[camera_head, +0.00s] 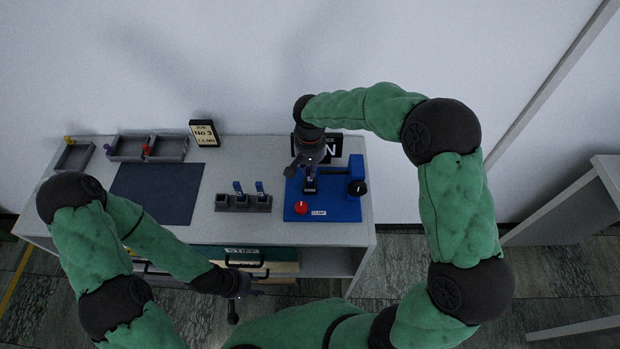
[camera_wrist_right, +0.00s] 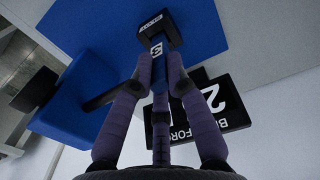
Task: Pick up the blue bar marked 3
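The blue bar marked 3 (camera_wrist_right: 157,50) stands in a black socket (camera_wrist_right: 160,28) on the blue clamp base (camera_head: 331,208). My right gripper (camera_wrist_right: 159,70) has its fingers on both sides of this bar, closed in against it, with the label 3 showing just beyond the fingertips. In the head view my right gripper (camera_head: 308,172) is over the blue base and partly covers the bar. My left gripper (camera_head: 240,290) hangs empty in front of the bench, low in the view; its fingers are too small to judge.
A dark rack (camera_head: 243,206) with blue bars stands left of the blue base, which carries a red button (camera_head: 301,208) and a black knob (camera_head: 357,188). A dark mat (camera_head: 158,192), grey trays (camera_head: 130,152) and a "No 3" sign (camera_head: 204,133) are further left. A black sign (camera_wrist_right: 212,108) stands behind the base.

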